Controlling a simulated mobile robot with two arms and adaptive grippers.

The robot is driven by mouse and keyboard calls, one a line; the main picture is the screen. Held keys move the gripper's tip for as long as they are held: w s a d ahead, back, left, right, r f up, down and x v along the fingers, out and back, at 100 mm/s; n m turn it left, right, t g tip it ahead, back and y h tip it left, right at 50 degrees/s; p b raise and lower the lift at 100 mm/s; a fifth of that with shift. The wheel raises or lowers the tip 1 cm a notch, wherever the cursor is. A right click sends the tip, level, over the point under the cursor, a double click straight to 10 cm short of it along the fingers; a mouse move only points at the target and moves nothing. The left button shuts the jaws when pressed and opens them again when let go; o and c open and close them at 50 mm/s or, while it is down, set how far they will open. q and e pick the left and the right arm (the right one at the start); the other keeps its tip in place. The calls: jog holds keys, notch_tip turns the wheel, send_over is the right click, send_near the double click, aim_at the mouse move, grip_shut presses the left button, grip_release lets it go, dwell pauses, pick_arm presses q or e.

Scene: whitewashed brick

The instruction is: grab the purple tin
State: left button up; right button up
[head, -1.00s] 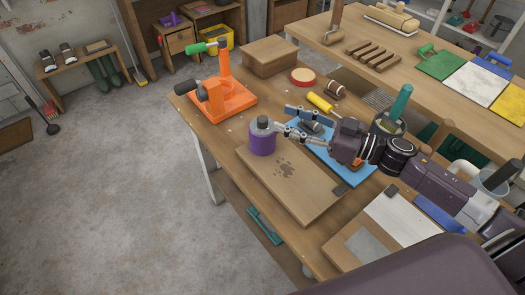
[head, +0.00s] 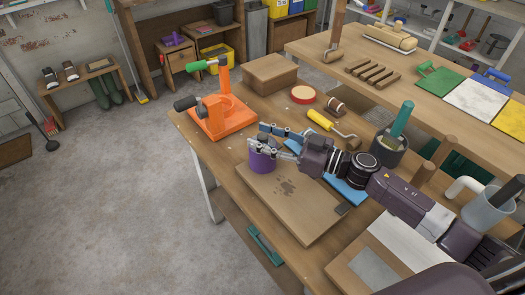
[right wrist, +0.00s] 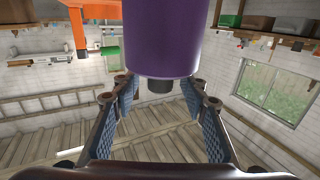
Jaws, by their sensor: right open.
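The purple tin (head: 262,160) stands upright at the far left end of a wooden board (head: 303,205) on the workbench. My right gripper (head: 265,138) reaches it from the right, with one finger in front of the tin's top and the other behind it. In the right wrist view the purple tin (right wrist: 162,38) shows large and upside down, between the two spread fingers of the right gripper (right wrist: 160,88). The jaws are open, and I cannot tell if a finger touches the tin. My left gripper is out of view.
An orange stand (head: 222,118) with a green handle and a cardboard-coloured box (head: 270,74) are behind the tin. A blue mat (head: 348,190) is under the arm.

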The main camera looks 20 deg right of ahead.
jog(key=shift+w+a, duration=0.1)
jog(key=shift+a, duration=0.05)
grip_shut()
dwell(0.4)
